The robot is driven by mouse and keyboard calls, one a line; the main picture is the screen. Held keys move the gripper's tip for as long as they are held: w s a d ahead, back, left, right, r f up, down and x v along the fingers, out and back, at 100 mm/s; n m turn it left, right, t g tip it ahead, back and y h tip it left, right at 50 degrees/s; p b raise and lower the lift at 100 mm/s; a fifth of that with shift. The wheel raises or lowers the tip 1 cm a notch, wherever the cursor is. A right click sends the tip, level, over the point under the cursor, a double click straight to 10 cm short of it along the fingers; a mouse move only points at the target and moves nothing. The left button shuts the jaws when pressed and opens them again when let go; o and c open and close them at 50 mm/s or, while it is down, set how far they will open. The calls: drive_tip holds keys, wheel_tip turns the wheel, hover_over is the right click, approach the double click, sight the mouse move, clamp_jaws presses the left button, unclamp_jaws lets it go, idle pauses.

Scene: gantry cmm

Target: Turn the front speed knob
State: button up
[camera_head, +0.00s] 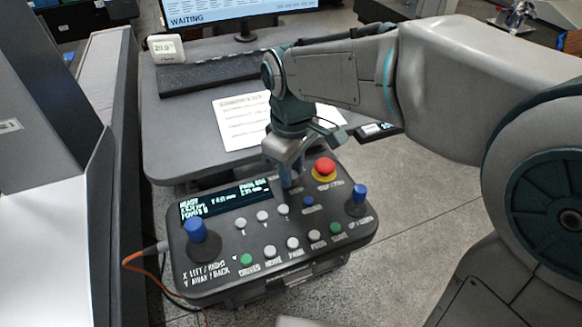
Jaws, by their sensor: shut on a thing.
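A dark control pendant (225,285) with a small display (228,197) lies in front of the desk. My gripper (290,174) points down at the pendant's upper middle, between the display and the red stop button (325,169). Its jaws are shut on a small dark knob (291,186), which I take to be the speed knob. The fingers hide most of the knob, and its pointer and markings cannot be read.
Blue-capped joysticks stand at the pendant's left (203,238) and right (358,201). Several white and green buttons line its front. An orange cable (137,257) leaves its left side. Behind are a paper sheet (240,118), keyboard (215,73) and monitor (235,12).

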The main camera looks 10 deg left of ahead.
drive_tip(key=shift+r, duration=0.1)
drive_tip(key=o, duration=1)
wheel_tip(320, 180, up, 14)
drive_tip(key=shift+f, duration=0.1)
